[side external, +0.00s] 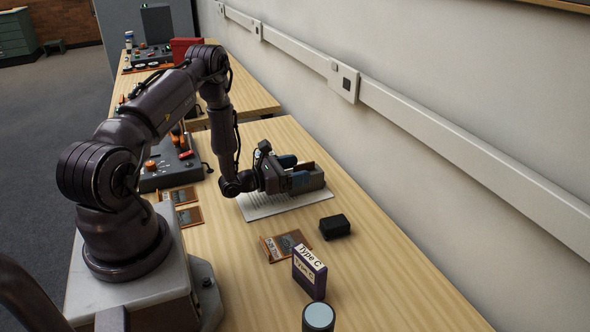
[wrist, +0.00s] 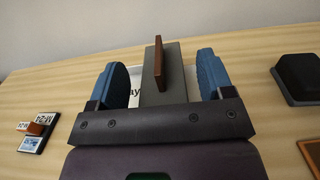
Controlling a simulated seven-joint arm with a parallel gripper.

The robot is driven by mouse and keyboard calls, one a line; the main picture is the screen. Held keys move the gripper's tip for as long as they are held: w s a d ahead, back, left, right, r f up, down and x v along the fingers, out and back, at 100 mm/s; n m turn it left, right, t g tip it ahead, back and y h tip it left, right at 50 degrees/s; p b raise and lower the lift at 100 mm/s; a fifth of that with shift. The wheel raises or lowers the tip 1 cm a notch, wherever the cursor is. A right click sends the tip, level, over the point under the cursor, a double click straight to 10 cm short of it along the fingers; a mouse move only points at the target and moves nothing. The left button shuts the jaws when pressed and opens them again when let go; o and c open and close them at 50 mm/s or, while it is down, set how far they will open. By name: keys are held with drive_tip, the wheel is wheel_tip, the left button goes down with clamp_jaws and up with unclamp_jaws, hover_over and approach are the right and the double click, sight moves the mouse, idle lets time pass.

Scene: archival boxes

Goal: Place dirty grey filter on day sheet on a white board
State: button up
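A grey block (side external: 316,180), seemingly the dirty grey filter, sits on a white sheet or board (side external: 262,206) near the wall side of the table. In the wrist view the grey block (wrist: 175,62) has a brown upright plate (wrist: 158,62) on it. The white sheet (wrist: 133,88) shows behind with part of the word "Day". My gripper (side external: 295,171) is low over the sheet, its blue-padded fingers apart on either side of the block. In the wrist view small gaps show between the gripper (wrist: 163,75) fingers and the block. The block's underside is hidden.
A black block (side external: 335,227), brown cards (side external: 284,246), a purple "Type C" box (side external: 309,273) and a blue-topped cylinder (side external: 318,318) stand nearer the camera. A dark device with knobs (side external: 172,166) and more cards (side external: 182,195) lie left. The wall borders the right.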

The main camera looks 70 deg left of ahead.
drive_tip(key=shift+r, duration=0.1)
drive_tip(key=shift+s, duration=0.3)
drive_tip(key=s, duration=1.1)
drive_tip(key=w+d+r+m+g+h, duration=0.2)
drive_tip(key=d+r+m+g+h, duration=0.45)
drive_tip(key=d+r+m, duration=0.3)
drive_tip(key=w+d+r+m+g+h, duration=0.2)
drive_tip(key=d+r+m+g+h, duration=0.45)
drive_tip(key=d+r+m, duration=0.3)
drive_tip(key=s+d+r+m+y, duration=0.5)
drive_tip(key=s+r+m+y, duration=0.5)
drive_tip(key=m, duration=0.7)
drive_tip(key=r+y, duration=0.1)
drive_tip(key=y, duration=0.2)
drive_tip(key=shift+s+t, duration=0.2)
drive_tip(key=shift+t, duration=0.1)
